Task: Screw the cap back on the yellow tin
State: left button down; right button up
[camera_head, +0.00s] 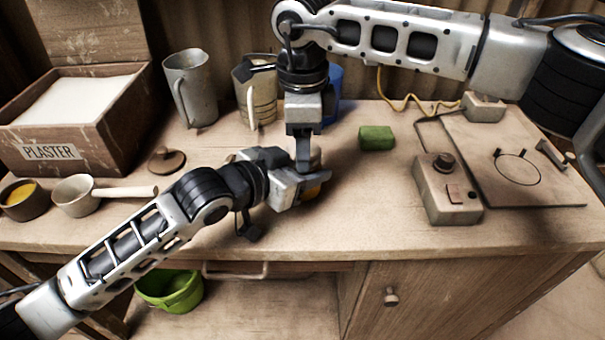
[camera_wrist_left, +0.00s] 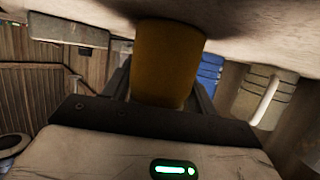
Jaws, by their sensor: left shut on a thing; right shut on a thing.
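The yellow tin (camera_wrist_left: 168,62) is between the fingers of my left gripper (camera_wrist_left: 162,90), which is shut on it. In the head view only a small strip of the tin (camera_head: 312,192) shows beside my left gripper (camera_head: 306,186), near the middle of the bench. My right gripper (camera_head: 305,163) points straight down directly above the tin and is shut. The cap itself is hidden by the grippers; its place right over the tin fits the right jaws. I cannot see whether cap and tin touch.
Behind the grippers stand a grey jug (camera_head: 190,90), a cream jug (camera_head: 256,95) and a blue container (camera_head: 333,95). A brown lid (camera_head: 166,161) and white-handled ladle (camera_head: 75,196) lie left.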

jog(key=shift+m, duration=0.5)
jog(key=o, duration=1.1)
jog(key=shift+s, duration=0.1)
jog(key=shift+r, duration=2.3)
jog(key=shift+c, duration=0.5)
